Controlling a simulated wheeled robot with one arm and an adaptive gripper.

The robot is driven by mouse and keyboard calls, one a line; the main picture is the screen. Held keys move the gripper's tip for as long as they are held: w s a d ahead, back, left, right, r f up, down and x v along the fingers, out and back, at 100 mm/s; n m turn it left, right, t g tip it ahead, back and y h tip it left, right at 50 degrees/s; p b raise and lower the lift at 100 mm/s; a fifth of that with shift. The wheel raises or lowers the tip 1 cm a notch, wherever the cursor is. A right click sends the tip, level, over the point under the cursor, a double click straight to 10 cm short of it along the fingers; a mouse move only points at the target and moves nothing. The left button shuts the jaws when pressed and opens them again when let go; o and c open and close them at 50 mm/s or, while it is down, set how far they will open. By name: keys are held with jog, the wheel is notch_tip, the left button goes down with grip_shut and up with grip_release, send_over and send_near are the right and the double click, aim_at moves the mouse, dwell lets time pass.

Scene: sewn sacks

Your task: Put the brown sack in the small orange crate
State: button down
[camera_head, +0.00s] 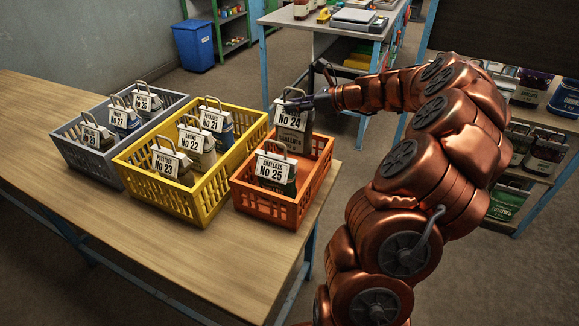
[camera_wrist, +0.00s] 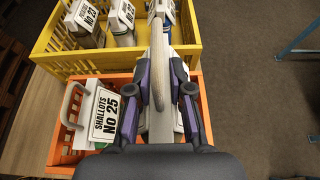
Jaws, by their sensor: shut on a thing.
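The small orange crate (camera_head: 263,205) stands at the right end of the wooden table. My gripper (camera_head: 303,99) is shut on the handle end of a grey-brown sack (camera_head: 293,140) labelled No 24. The sack hangs upright at the far part of the orange crate; I cannot tell whether its base touches the crate floor. In the wrist view this sack (camera_wrist: 160,123) is seen from above, edge-on, between the fingers (camera_wrist: 160,98), beside the No 25 sack. The orange crate (camera_wrist: 60,150) also shows there, partly hidden by my gripper.
The shallots sack No 25 (camera_head: 276,180) stands in the near part of the orange crate. A yellow crate (camera_head: 147,182) and a grey crate (camera_head: 78,155), each with several labelled sacks, stand to the left. Bare table (camera_head: 190,260) lies in front.

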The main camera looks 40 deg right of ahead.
aim_at(295, 131)
jog(key=shift+f+p, duration=0.45)
jog(key=shift+f, duration=4.05)
jog(key=c, duration=1.1)
grip_release()
jog(key=shift+o, duration=0.2)
jog(key=b+v, duration=0.2)
jog(key=v, duration=1)
jog(key=shift+s, duration=0.1)
